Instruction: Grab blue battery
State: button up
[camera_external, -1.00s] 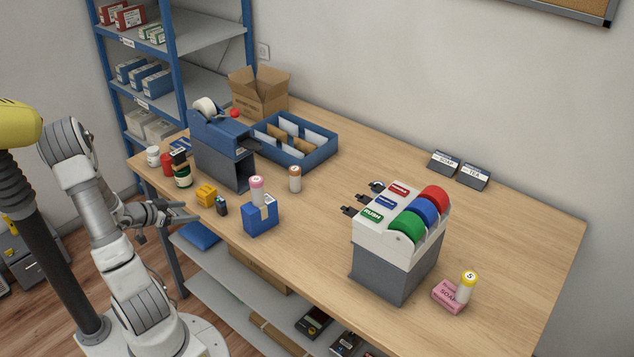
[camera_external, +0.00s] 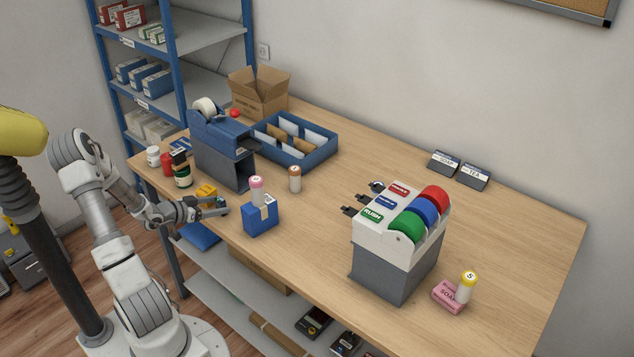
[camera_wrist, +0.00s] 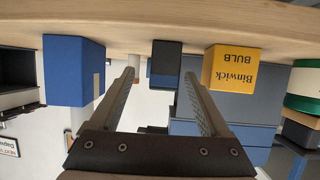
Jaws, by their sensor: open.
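The battery (camera_external: 222,209) is a small dark piece with a bluish part, standing near the table's left front edge. It is partly hidden by my gripper in the external view. My gripper (camera_external: 212,205) is open, low at the table edge, with its fingers pointing at the battery. In the wrist view, which is upside down, the battery (camera_wrist: 167,62) shows just past the fingertips, within the gap between them and nearer the right finger. My gripper (camera_wrist: 159,76) has nothing held in it. I cannot tell whether a finger touches the battery.
A yellow bulb box (camera_wrist: 235,70) stands close beside the battery. A dark blue tape dispenser (camera_external: 222,150) is behind. Bottles (camera_external: 182,171) stand at the left. The table's middle is mostly clear.

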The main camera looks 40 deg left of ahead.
jog(key=shift+a+b+x, duration=0.15)
jog(key=shift+b+x, duration=0.1)
jog(key=shift+x, duration=1.1)
jog(key=shift+a+b+x, duration=0.15)
jog(key=shift+b+x, duration=0.1)
jog(key=shift+x, duration=1.15)
jog(key=shift+r, duration=0.2)
grip_shut()
